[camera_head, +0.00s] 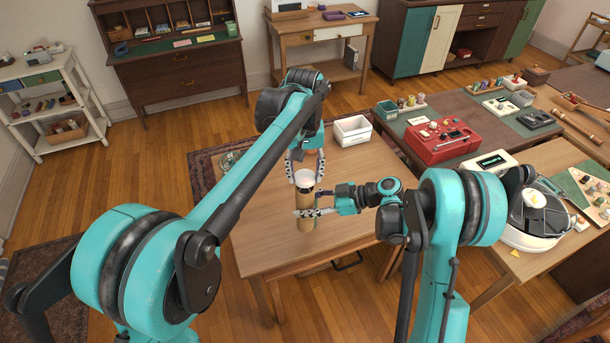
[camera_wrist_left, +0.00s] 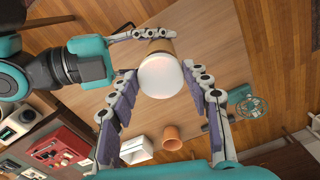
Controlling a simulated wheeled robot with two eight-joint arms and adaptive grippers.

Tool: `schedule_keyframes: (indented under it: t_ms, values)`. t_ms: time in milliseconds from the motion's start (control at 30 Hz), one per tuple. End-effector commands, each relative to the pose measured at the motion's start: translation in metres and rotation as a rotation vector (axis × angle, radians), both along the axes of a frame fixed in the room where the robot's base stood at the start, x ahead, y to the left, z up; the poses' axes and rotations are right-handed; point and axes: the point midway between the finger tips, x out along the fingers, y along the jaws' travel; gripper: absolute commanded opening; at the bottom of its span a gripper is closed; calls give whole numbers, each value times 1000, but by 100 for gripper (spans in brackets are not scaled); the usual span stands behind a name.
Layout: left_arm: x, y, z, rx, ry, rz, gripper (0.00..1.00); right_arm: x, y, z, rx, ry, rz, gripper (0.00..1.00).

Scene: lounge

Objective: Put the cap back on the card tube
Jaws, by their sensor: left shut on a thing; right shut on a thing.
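The brown card tube (camera_head: 306,222) stands upright over the wooden table. My right gripper (camera_head: 306,212) is shut on its side, below the top; this gripper also shows in the left wrist view (camera_wrist_left: 141,34). The white cap (camera_head: 305,179) is at the tube's top end, in line with it. My left gripper (camera_head: 306,172) comes down from above and is shut on the cap. In the left wrist view the cap (camera_wrist_left: 160,76) lies between the fingertips and hides most of the tube (camera_wrist_left: 157,46). I cannot tell whether the cap is seated or just above the rim.
A white bin (camera_head: 352,130) stands at the back of the wooden table (camera_head: 265,237). A terracotta pot (camera_wrist_left: 172,138) is near it, mostly hidden by my left gripper in the head view. A red case (camera_head: 440,151) lies on the bench to the right.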

Motion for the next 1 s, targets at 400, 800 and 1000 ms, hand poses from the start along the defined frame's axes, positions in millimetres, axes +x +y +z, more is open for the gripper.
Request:
schedule_keyframes:
  t_ms: [400,800,1000]
  values:
    - [0,0,-18,0,0,0,37,0,0,0,1,0,0,0]
    - [0,0,-18,0,0,0,37,0,0,0,1,0,0,0]
    - [0,0,-20,0,0,0,37,0,0,0,1,0,0,0]
